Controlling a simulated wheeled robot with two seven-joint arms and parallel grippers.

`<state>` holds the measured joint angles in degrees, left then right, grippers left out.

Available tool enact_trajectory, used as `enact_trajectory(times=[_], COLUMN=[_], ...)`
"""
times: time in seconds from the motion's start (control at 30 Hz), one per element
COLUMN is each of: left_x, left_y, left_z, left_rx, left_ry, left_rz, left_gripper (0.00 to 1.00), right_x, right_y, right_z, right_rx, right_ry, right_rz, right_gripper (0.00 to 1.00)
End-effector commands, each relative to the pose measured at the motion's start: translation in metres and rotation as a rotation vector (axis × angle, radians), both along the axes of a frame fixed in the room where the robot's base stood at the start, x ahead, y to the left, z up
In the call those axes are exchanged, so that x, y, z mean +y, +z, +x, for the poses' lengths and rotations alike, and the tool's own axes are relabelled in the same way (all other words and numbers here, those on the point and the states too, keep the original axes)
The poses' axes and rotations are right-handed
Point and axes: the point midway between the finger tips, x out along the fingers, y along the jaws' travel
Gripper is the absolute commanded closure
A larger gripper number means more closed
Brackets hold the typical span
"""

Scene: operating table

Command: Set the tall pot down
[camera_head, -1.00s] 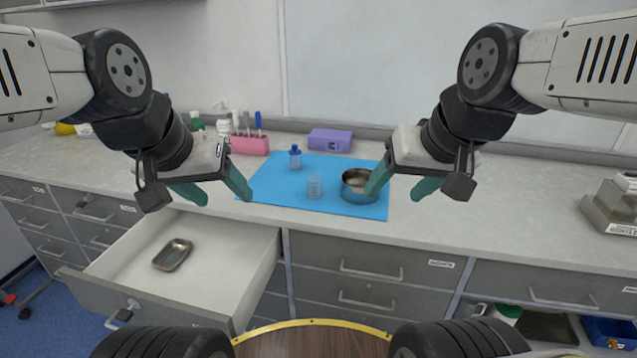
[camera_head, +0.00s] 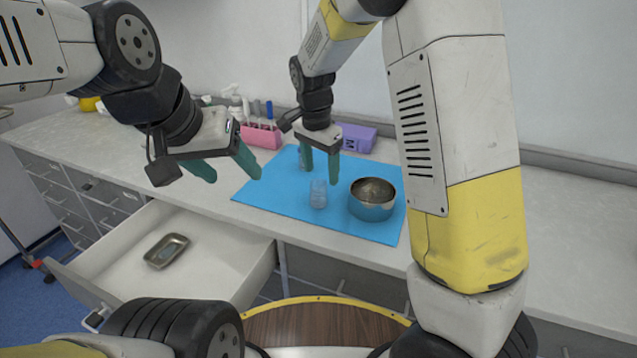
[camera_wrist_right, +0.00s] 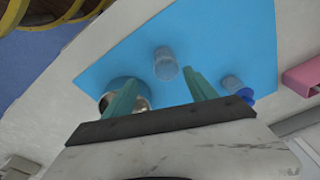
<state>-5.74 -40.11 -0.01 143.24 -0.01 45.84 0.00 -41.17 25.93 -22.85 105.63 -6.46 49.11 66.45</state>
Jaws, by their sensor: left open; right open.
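A round metal pot (camera_head: 372,200) stands upright on the blue mat (camera_head: 275,190), toward its right side. It shows in the right wrist view (camera_wrist_right: 143,102), partly hidden behind a finger. My right gripper (camera_head: 320,172) is open and empty, above the mat and to the left of the pot, pointing down. My left gripper (camera_head: 234,176) is open and empty, left of the mat. A small clear beaker (camera_head: 318,194) stands on the mat just left of the pot; in the right wrist view the beaker (camera_wrist_right: 166,65) shows between the fingertips.
A blue-capped bottle (camera_wrist_right: 237,88) stands on the mat, mostly hidden behind my right gripper in the head view. A pink rack (camera_head: 262,135) and purple box (camera_head: 356,138) stand at the back. An open drawer (camera_head: 215,255) holds a metal tray (camera_head: 166,251).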

Motion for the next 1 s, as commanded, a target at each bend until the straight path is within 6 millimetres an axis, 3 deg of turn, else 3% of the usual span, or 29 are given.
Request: enact_trajectory(times=[0.17, 0.7, 1.0], left_x=[0.000, 0.000, 0.000], left_y=[0.000, 0.000, 0.000], left_z=[0.000, 0.000, 0.000], left_rx=[0.000, 0.000, 0.000], left_ry=[0.000, 0.000, 0.000], left_rz=[0.000, 0.000, 0.000], left_gripper=[0.38, 0.38, 0.38], right_x=[0.008, 0.002, 0.002], right_y=[-0.016, -0.083, -0.088], right_z=[0.007, 0.017, 0.018], right_rx=[0.001, 0.002, -0.001], right_ry=[-0.031, -0.033, -0.031], right_rz=[-0.030, -0.031, -0.028], right_gripper=[0.34, 0.34, 0.34])
